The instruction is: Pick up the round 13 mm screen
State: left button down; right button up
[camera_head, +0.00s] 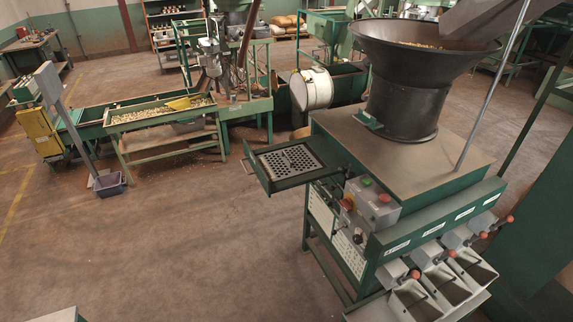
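A perforated metal screen (289,161) with round holes lies in a green pulled-out drawer (272,186) on the left side of the green sorting machine (340,130). Below it, pale perforated panels (348,254) stand in the machine's side frame, with another panel (321,212) to their left. No size marking is readable, so I cannot tell which screen is the round 13 mm one. Neither of my grippers is in view.
A dark hopper (415,75) stands on the machine. A control box (372,203) and several chutes with red-knobbed levers (415,274) are at its front. The floor (190,245) between is clear.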

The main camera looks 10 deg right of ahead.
aim_at(284, 164)
jog(key=z, duration=0.05)
jog(key=i, duration=1.15)
jog(key=u, duration=0.1)
